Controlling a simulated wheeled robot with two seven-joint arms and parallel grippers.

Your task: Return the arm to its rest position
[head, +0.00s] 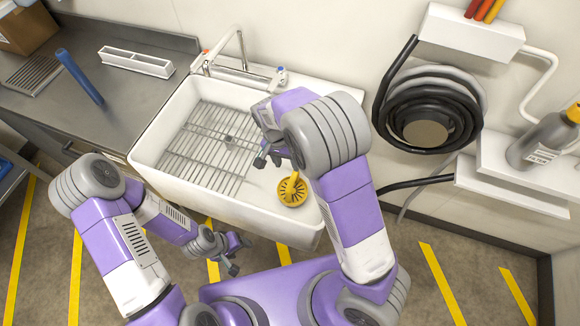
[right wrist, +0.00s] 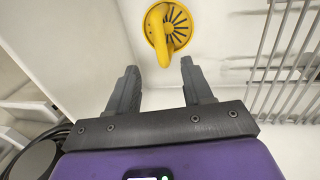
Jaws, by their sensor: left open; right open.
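My right arm reaches over the white sink (head: 255,207). Its gripper (head: 268,152) is mostly hidden behind the arm in the head view, with dark fingertips showing over the basin. In the right wrist view, the right gripper (right wrist: 161,88) has its two fingers apart with nothing between them. A yellow strainer with a handle (head: 293,190) lies in the basin, apart from the fingers. It also shows ahead of the fingertips in the right wrist view (right wrist: 176,33). My left gripper (head: 236,254) hangs in front of the sink, low over the floor, open and empty.
A wire rack (head: 208,148) covers the basin's left part. A faucet (head: 243,68) stands at its back edge. The left counter holds a white tray (head: 135,62) and a blue bar (head: 80,78). A coiled black hose (head: 383,97) and a shelf with a grey bottle (head: 543,140) are at right.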

